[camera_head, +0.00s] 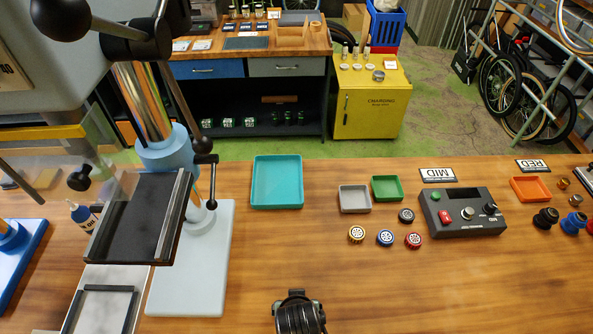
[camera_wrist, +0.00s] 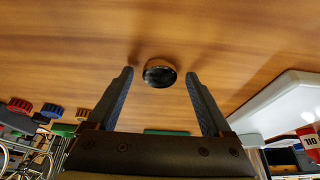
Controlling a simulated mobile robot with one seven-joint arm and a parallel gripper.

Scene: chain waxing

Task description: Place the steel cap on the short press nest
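A dark, shiny round cap (camera_wrist: 160,72), which looks like the steel cap, sits on the wooden table in the wrist view. My gripper (camera_wrist: 160,82) is open, with one finger on each side of the cap and clear gaps between. In the head view my gripper (camera_head: 299,312) is at the bottom middle edge, and I cannot make out the cap there. The press (camera_head: 166,150) stands at the left with a light base (camera_head: 190,285). A dark-edged frame (camera_head: 100,289) lies at the bottom left. I cannot tell which part is the short nest.
A teal tray (camera_head: 277,182), a grey tray (camera_head: 354,198) and a green tray (camera_head: 387,188) stand at the table's far side.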

